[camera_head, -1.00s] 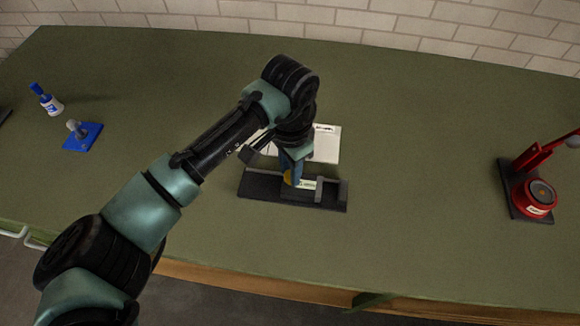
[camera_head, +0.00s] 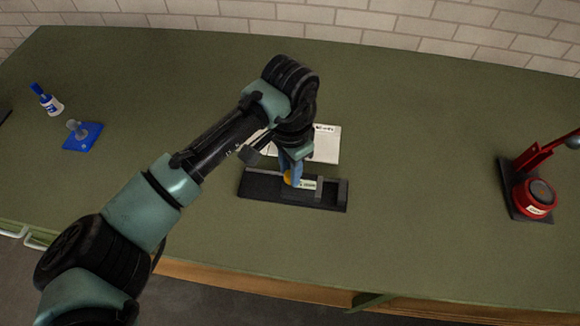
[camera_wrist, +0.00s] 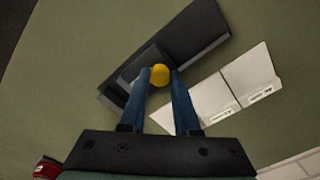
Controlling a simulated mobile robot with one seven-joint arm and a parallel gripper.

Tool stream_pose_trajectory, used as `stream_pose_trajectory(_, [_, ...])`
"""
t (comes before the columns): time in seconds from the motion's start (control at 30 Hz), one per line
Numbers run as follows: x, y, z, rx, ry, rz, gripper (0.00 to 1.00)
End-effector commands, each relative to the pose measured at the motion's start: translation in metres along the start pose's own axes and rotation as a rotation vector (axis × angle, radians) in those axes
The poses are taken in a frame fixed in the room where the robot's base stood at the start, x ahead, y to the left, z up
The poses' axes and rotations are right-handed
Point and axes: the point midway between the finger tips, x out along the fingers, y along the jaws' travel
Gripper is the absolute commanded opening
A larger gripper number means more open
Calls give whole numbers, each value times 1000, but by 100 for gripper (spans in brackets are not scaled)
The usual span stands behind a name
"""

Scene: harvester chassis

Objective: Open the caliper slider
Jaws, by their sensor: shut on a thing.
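The caliper is a dark, long, flat tool (camera_head: 258,187) lying on the green bench top, and it also shows in the wrist view (camera_wrist: 195,35). Its slider (camera_head: 308,190) is a dark block with a pale label and an upright jaw, a short gap from the end jaw (camera_head: 342,190) at the right. A yellow knob (camera_wrist: 159,76) on the slider sits between the blue fingertips of my gripper (camera_wrist: 160,72). My gripper (camera_head: 290,178) is shut on this knob from above. My fingers partly hide the knob and slider in the head view.
White cards (camera_head: 326,143) lie just behind the caliper. A red and black device (camera_head: 534,197) stands at the right. A blue plate with a grey post (camera_head: 82,135) and a blue-and-white bottle (camera_head: 47,100) are at the left. The bench around the caliper is mostly clear.

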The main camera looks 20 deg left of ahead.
Motion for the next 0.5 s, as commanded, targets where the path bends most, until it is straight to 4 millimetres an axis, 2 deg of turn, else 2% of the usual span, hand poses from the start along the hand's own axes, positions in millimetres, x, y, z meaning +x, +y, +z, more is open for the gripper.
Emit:
stream_pose_trajectory(0.23, [-1, -21, 21, -5, 0, 0, 0])
stream_pose_trajectory(0.5, [0, -24, 24, -2, -1, 0, 0])
